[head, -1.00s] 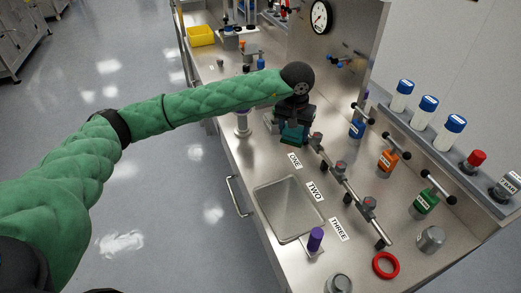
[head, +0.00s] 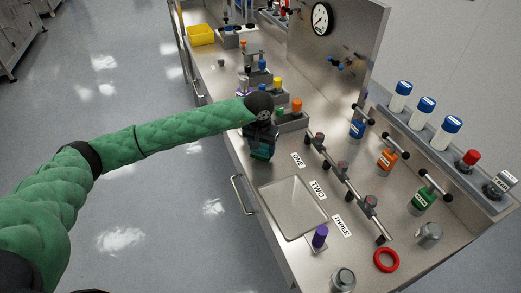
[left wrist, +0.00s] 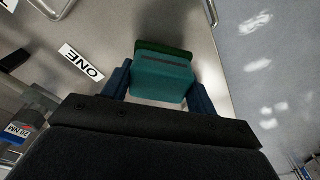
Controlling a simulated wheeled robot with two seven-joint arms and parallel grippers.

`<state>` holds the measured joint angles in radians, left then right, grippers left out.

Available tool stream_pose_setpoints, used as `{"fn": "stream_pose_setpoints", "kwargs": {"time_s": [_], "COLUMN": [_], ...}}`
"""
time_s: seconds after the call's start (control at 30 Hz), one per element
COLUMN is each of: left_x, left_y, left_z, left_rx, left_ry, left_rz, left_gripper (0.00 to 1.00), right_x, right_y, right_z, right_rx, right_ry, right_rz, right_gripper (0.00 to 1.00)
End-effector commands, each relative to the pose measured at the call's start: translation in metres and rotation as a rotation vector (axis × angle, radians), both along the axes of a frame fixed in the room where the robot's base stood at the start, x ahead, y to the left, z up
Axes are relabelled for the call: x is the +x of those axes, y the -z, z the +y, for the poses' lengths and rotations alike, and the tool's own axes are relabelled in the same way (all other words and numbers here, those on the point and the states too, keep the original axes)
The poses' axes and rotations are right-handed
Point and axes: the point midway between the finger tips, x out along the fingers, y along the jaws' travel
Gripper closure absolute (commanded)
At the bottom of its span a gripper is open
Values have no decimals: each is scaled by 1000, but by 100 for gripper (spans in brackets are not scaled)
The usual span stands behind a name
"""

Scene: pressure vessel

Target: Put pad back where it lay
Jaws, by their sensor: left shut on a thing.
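The pad (head: 262,151) is a teal block with a dark green far side; it also shows in the left wrist view (left wrist: 161,80). My left gripper (head: 259,141) is shut on it, with one dark blue finger on each side in the left wrist view (left wrist: 160,88). The pad is over the steel bench, near its front edge and left of the ONE label (head: 298,160). I cannot tell whether its underside touches the bench. My right gripper is not in view.
A sink (head: 292,207) lies in the bench in front of the valve pipe (head: 343,178). A purple-topped item (head: 320,236) and a red ring (head: 386,260) stand nearer. A grey rack (head: 292,121) with coloured tops is just behind the gripper. A yellow bin (head: 201,35) is far back.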

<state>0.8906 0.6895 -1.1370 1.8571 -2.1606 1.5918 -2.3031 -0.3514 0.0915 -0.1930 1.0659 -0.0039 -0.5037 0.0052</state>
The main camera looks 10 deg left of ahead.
Motion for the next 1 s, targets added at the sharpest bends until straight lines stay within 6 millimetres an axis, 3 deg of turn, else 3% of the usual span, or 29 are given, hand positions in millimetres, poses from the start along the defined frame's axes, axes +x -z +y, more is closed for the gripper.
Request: {"fn": "stream_pose_setpoints", "kwargs": {"time_s": [0.2,0.7,0.73,0.83,1.0], "left_x": [-4,-3,-4,-4,-4], "left_y": [22,25,24,24,24], "left_z": [0,0,0,0,0], "left_rx": [-1,0,0,0,0], "left_ry": [10,10,10,10,10], "left_rz": [-1,-1,-1,0,0], "left_gripper": [64,64,40,21,20], "right_x": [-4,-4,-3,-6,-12], "right_y": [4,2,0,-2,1], "right_z": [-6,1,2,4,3], "right_rx": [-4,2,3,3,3], "right_ry": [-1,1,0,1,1], "right_rz": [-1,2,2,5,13], "right_gripper": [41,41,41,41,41]}}
